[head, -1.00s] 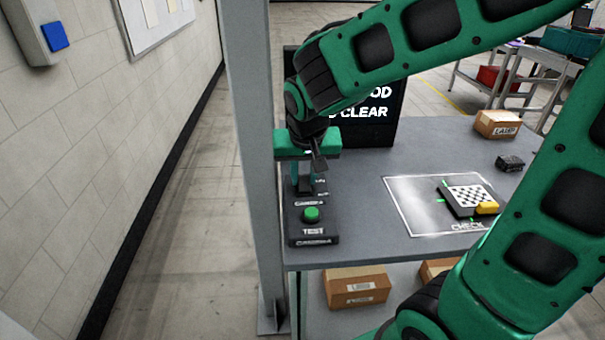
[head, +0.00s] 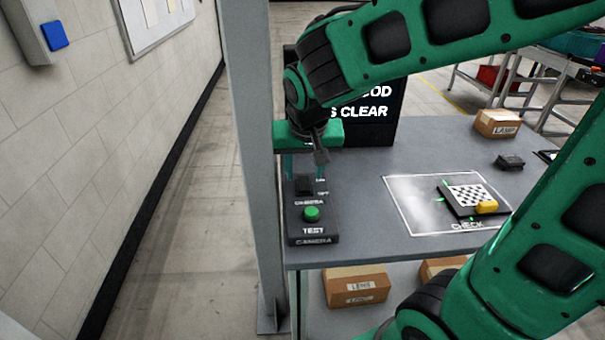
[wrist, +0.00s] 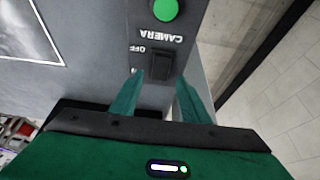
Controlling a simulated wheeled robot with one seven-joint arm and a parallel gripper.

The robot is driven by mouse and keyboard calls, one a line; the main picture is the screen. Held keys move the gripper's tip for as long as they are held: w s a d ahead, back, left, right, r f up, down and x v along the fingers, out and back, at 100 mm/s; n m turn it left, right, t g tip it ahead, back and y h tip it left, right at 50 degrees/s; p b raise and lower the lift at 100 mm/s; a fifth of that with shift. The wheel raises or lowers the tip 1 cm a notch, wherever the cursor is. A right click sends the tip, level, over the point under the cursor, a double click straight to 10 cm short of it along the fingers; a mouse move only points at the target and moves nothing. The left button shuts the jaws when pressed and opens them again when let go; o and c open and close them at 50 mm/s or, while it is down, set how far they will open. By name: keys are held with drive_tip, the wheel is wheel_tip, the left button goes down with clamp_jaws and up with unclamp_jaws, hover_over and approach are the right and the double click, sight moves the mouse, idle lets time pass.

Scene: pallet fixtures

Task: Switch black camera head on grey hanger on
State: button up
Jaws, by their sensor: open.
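The camera switch box (head: 313,238) is a dark panel at the left front of the grey table. It carries a green TEST button (head: 311,214) and, behind it, a black rocker switch (head: 304,184) beside OFF lettering and the word CAMERA. The switch also shows in the wrist view (wrist: 160,65), and the button above it (wrist: 165,9). My gripper (wrist: 160,88) is open and empty, its two green fingers over the far end of the switch, apart from each other. I cannot tell whether they touch the panel. The black camera head and grey hanger are not clearly seen.
A grey post (head: 256,150) stands close at the left of the box. A black screen (head: 385,125) stands behind. A cardboard box (head: 497,123) sits at the back right.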

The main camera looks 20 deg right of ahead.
drive_tip(key=v, duration=0.8)
drive_tip(key=shift+d, duration=0.1)
